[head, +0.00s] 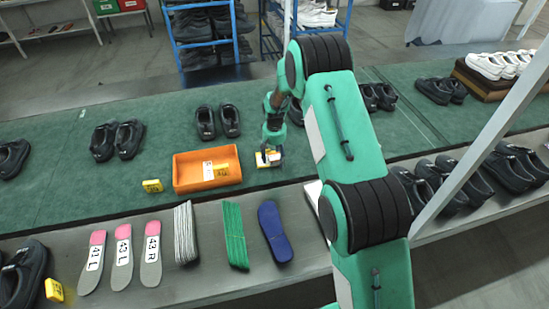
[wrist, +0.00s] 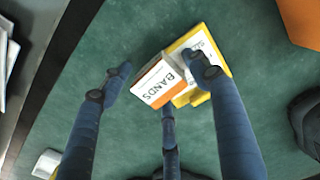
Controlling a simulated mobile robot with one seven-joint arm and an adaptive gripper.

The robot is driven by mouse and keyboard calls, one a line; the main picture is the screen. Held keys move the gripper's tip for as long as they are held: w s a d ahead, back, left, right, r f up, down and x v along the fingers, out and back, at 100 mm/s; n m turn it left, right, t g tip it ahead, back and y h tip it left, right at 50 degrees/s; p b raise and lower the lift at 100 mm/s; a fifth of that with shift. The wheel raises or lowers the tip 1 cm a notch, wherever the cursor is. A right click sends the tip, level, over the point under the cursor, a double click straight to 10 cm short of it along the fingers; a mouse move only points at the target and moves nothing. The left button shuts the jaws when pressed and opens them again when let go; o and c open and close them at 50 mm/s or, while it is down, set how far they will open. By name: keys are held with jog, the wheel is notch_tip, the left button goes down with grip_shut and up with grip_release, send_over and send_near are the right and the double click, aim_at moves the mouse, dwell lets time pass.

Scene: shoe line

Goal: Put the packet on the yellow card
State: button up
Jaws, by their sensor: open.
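The packet (wrist: 165,83), white and orange and marked BANDS, shows in the wrist view between my spread fingers. It overlaps a yellow card (wrist: 195,97) with a white face, which sticks out to its right. I cannot tell how fully the packet rests on the card. My gripper (wrist: 160,80) is open, with one finger left of the packet and another over the card's right part. In the head view my gripper (head: 271,146) is just above the packet and card, which are small and partly hidden there, on the green mat right of the orange tray.
Black shoes (head: 218,121) stand behind. Insoles (head: 151,254) and a blue sole (head: 275,232) lie on the grey front shelf (head: 190,284). Green mat (head: 60,190) is bare at left.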

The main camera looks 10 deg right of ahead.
notch_tip(320, 180, up, 12)
jog(key=p, duration=0.2)
jog(key=shift+r, duration=0.15)
dwell(0.4)
dwell(0.6)
notch_tip(320, 180, up, 17)
jog(key=t, duration=0.1)
send_over(275, 156)
jog(key=s, duration=0.8)
jog(key=s+r+t, duration=0.2)
jog(key=s+r, duration=1)
jog(key=r, duration=0.2)
jog(key=s+r+t, duration=0.1)
jog(key=s+r, duration=0.2)
jog(key=s, duration=1.2)
jog(key=s+a+r+t, duration=0.1)
jog(key=s+r, duration=0.1)
jog(key=s, duration=1.4)
jog(key=shift+r+t, duration=0.3)
jog(key=shift+r, duration=0.1)
jog(key=shift+a, duration=0.1)
